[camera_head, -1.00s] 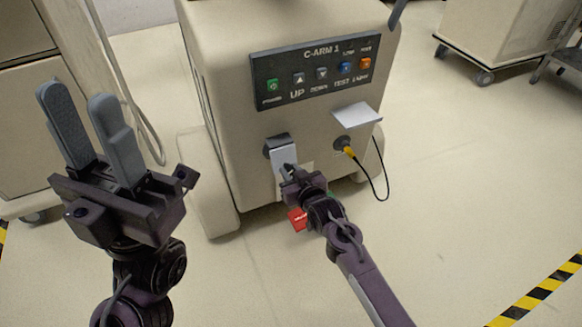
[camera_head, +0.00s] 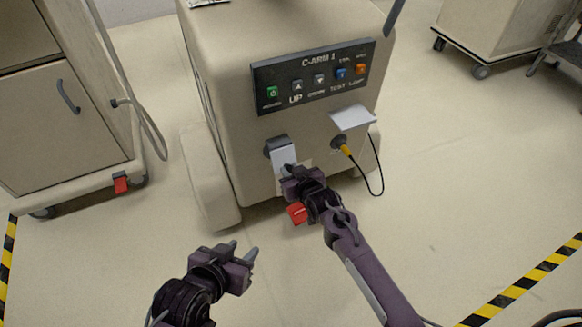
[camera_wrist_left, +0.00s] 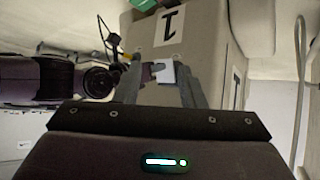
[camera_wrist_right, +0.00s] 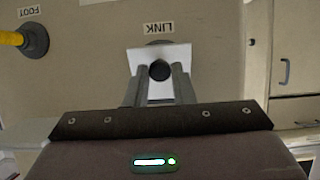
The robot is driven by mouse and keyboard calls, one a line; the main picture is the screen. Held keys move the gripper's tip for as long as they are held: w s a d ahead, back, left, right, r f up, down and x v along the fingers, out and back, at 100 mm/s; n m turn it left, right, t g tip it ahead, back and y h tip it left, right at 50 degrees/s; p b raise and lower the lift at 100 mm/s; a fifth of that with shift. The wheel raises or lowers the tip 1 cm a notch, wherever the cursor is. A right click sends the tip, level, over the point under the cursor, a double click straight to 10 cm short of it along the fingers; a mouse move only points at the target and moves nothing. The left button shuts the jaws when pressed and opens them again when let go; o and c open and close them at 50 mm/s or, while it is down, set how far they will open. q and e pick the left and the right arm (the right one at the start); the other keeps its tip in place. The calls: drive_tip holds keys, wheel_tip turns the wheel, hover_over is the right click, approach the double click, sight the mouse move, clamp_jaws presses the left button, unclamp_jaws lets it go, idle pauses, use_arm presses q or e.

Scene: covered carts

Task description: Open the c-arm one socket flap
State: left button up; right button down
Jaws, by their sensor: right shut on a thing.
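The C-ARM 1 cart (camera_head: 225,120) stands ahead with two sockets low on its front. The left socket's pale flap (camera_head: 284,157) hangs down over the socket; in the right wrist view it is a white plate (camera_wrist_right: 137,58) with a dark round knob under the LINK label. My right gripper (camera_head: 289,172) is shut on that knob; its fingers also show in the right wrist view (camera_wrist_right: 160,82). The FOOT socket's flap (camera_head: 352,117) stands raised above a yellow plug (camera_head: 346,150). My left gripper (camera_head: 244,249) is open and empty, low in front of the cart.
A control panel (camera_head: 315,78) with buttons sits above the sockets. A black cable (camera_head: 382,180) loops from the yellow plug. A red piece (camera_head: 297,212) shows near the cart's base. A cabinet (camera_head: 65,125) stands left and another cart (camera_head: 492,30) back right.

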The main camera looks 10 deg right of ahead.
drive_tip(key=shift+r+p, duration=0.3)
drive_tip(key=shift+p, duration=0.4)
drive_tip(key=shift+s+r+g+p, duration=0.2)
drive_tip(key=shift+g+p, duration=0.4)
drive_tip(key=shift+p, duration=0.5)
use_arm(q)
drive_tip(key=s+a+f+n+g+y+p, duration=0.1)
drive_tip(key=s+a+f+g+y+p, duration=0.1)
drive_tip(key=s+a+g, duration=0.5)
drive_tip(key=shift+s+a+f+y+p, duration=0.4)
drive_tip(key=shift+s+a+f+y, duration=0.15)
drive_tip(key=shift+y, duration=0.35)
use_arm(e)
drive_tip(key=shift+d+r+g+h, duration=0.1)
drive_tip(key=shift+r+g+h, duration=0.2)
drive_tip(key=shift+g, duration=0.2)
use_arm(q)
drive_tip(key=shift+a, duration=0.15)
use_arm(e)
drive_tip(key=c, duration=1.2)
unclamp_jaws()
drive_tip(key=shift+f, duration=0.1)
drive_tip(key=shift+c, duration=0.2)
use_arm(q)
drive_tip(key=shift+w+r, duration=0.1)
drive_tip(key=shift+w, duration=0.05)
